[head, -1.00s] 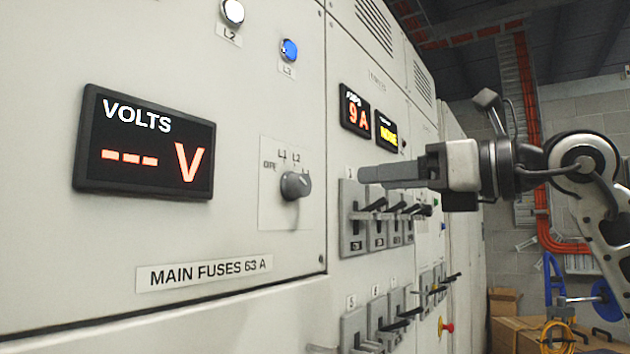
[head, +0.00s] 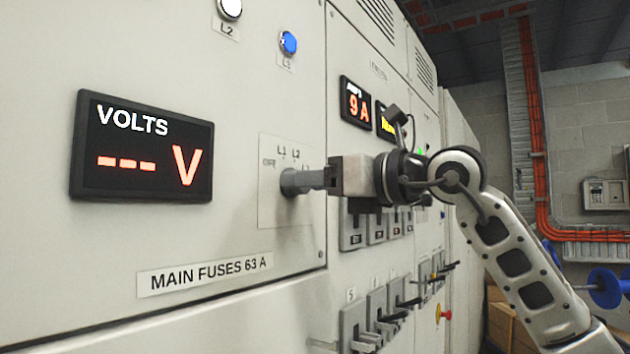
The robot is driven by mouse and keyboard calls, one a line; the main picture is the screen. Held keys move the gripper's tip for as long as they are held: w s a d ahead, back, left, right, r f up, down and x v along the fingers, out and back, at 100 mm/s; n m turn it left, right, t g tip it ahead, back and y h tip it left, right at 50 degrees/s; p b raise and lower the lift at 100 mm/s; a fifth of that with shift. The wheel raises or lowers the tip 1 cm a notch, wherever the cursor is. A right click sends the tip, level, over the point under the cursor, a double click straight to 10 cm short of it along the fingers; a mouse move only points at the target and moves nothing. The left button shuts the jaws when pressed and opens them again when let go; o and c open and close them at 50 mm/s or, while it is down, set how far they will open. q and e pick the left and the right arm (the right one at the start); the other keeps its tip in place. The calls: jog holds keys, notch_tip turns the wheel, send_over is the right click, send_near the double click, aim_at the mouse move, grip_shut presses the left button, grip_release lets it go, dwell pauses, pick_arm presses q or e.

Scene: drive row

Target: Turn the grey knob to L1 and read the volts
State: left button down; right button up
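The grey knob (head: 287,183) sits on a pale plate (head: 270,208) marked OFF, L1, L2 and a partly hidden label. My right gripper (head: 303,181) is at the knob, its fingers reaching its front. The fingers overlap the knob in the picture, so I cannot tell whether they are closed on it. The knob's pointer is hidden. The volts display (head: 143,147) to the left reads "--- V" in orange. My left gripper is not in view.
An amps display (head: 355,104) reads 9 A, with a yellow display (head: 387,122) partly behind my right wrist. Rows of black-handled switches (head: 381,312) lie below my arm. A MAIN FUSES 63 A label (head: 205,275) is under the knob. A blue lamp (head: 288,43) is above.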

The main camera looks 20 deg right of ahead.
jog(key=c, duration=0.9)
jog(key=shift+o, duration=0.2)
pick_arm(q)
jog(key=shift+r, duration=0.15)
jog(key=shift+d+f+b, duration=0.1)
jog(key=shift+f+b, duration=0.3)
jog(key=shift+b, duration=0.25)
pick_arm(e)
jog(key=shift+m, duration=3.8)
